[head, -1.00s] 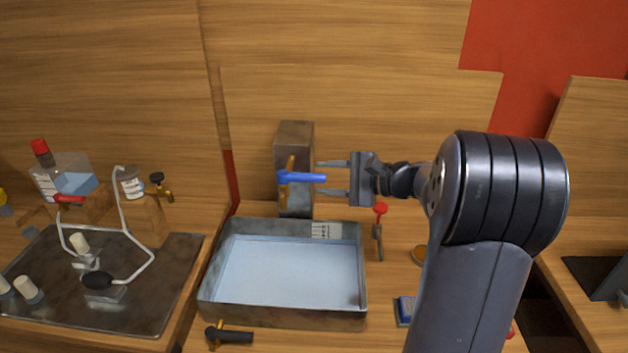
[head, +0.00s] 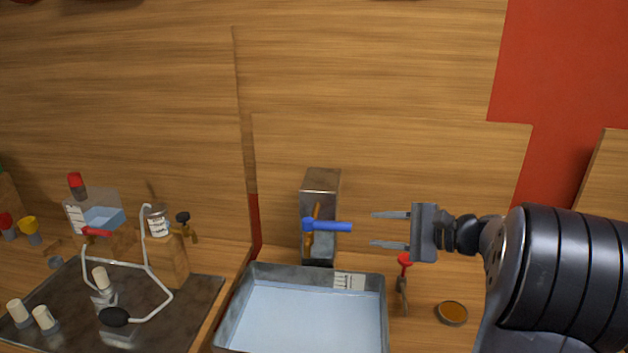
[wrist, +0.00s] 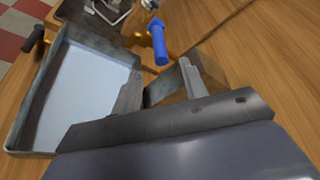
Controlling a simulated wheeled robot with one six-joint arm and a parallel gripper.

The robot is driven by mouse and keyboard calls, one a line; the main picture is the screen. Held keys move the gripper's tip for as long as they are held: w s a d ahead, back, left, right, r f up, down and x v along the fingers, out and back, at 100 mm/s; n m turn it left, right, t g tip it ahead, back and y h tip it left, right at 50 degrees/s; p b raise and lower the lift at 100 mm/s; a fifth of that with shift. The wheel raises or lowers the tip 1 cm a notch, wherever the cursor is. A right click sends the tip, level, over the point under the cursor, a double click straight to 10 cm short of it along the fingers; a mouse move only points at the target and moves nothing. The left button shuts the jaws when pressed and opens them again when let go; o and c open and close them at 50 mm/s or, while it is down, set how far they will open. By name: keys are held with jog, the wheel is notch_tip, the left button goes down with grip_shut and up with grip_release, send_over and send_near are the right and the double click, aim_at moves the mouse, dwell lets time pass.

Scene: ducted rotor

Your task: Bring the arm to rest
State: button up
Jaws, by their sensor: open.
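My gripper (head: 392,229) is open and empty, with its two fingers apart and pointing left in the head view. It is in the air to the right of a blue-handled valve (head: 330,226) mounted at a metal block (head: 320,182). A gap shows between the fingertips and the blue handle. In the wrist view my gripper (wrist: 160,85) spreads its fingers with nothing gripped between them, and the blue handle (wrist: 159,45) is beyond the fingertips. My arm reaches in from the lower right.
A metal tray with a pale bottom (head: 310,315) lies below the valve. A red-topped valve (head: 404,260) and a round amber dish (head: 452,313) are below my gripper. At left, a dark plate (head: 165,325) carries bent white tubing. A wooden wall stands behind.

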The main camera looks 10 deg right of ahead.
aim_at(340, 228)
jog(key=p+x, duration=0.2)
jog(key=x, duration=0.9)
jog(key=shift+a, duration=0.1)
jog(key=shift+s+m+t+h, duration=0.4)
jog(key=shift+m+t+h, duration=0.2)
jog(key=shift+m+t, duration=0.1)
